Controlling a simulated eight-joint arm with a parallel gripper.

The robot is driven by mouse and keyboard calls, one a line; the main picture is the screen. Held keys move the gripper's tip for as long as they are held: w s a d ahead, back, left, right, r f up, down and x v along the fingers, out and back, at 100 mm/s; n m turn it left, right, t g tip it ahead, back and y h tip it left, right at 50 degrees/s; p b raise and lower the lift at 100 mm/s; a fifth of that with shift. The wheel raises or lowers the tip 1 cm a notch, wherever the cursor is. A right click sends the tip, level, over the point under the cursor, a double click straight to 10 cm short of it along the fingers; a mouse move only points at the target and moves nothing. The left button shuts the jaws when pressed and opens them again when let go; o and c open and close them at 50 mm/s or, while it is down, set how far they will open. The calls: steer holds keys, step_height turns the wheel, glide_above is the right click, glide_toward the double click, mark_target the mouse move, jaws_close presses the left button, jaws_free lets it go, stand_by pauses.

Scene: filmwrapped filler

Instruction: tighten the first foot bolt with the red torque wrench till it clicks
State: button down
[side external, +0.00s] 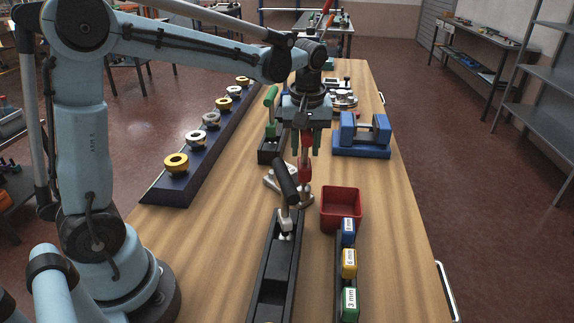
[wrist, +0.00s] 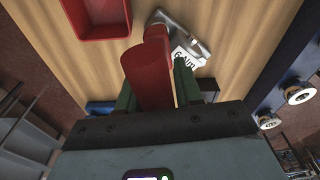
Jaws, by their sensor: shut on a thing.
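My gripper (side external: 304,145) points down over the middle of the bench, its green fingers shut on the red torque wrench (side external: 305,172). The wrench hangs roughly upright, its lower end at a small metal foot piece (side external: 300,200). I cannot tell whether the wrench is seated on a bolt. In the wrist view the red handle (wrist: 152,68) lies between the fingers (wrist: 155,88) and hides what is straight below. A grey metal piece with a white lettered label (wrist: 190,52) shows beside it. No foot bolt is clearly visible.
A black-handled tool (side external: 286,183) leans close in front of the wrench, above a long black tray (side external: 262,270). A blue fixture (side external: 361,145) stands behind right; a ring rail (side external: 205,150) runs left.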

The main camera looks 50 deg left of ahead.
steer(key=shift+m, duration=1.6)
steer(key=shift+m, duration=0.5)
steer(key=shift+n, duration=0.3)
steer(key=shift+r, duration=0.15)
steer(key=shift+r, duration=2.9)
